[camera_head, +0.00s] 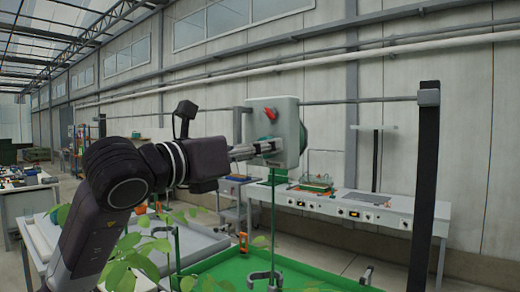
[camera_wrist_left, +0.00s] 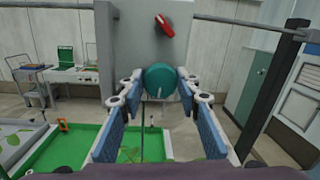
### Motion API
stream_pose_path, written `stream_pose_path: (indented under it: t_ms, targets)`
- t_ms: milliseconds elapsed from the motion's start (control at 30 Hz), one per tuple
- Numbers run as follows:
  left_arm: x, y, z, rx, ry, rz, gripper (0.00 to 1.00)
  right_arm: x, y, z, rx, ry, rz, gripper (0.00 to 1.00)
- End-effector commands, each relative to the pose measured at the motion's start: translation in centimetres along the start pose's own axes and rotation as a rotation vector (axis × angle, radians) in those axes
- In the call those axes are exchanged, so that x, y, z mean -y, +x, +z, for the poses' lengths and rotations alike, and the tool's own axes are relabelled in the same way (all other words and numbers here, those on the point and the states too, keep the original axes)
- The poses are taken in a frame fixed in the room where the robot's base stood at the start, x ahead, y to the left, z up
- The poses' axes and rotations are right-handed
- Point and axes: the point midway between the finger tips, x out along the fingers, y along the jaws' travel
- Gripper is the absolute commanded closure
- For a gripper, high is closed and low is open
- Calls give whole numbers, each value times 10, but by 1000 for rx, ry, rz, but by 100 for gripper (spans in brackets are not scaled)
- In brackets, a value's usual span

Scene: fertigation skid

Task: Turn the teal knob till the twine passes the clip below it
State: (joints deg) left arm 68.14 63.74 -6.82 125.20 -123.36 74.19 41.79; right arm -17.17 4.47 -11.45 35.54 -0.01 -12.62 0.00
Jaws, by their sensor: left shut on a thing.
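The teal knob (camera_wrist_left: 160,77) sits on the front of a grey box (camera_head: 287,112) hung on a rail. My left gripper (camera_head: 266,147) has its fingers on both sides of the knob and is shut on it; the wrist view shows the fingertips at the knob's left and right edges. Green twine (camera_head: 273,215) hangs straight down from beneath the box. A grey hook-shaped clip (camera_head: 263,275) shows low beside the twine, over the green tray. I cannot tell exactly where the twine's lower end is. My right gripper is out of view.
A red lever (camera_head: 271,114) is on the box above the knob. A dark upright post (camera_head: 424,180) stands at the right. A green tray (camera_head: 315,275) lies below, with leafy plants (camera_head: 135,255) at its left. A bench (camera_head: 375,212) stands behind.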

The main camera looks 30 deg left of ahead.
Motion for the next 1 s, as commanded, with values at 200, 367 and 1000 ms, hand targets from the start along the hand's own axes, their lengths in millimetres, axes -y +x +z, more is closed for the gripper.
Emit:
stream_pose_path:
  t_ms: [200, 367, 1000]
  targets:
    - [-1, 0, 2, 5, 1, 1, 67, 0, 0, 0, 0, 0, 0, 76]
    - [0, 0, 2, 4, 1, 1, 52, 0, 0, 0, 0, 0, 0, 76]
    - [-1, -49, 0, 3, 5, 4, 52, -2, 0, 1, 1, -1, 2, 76]
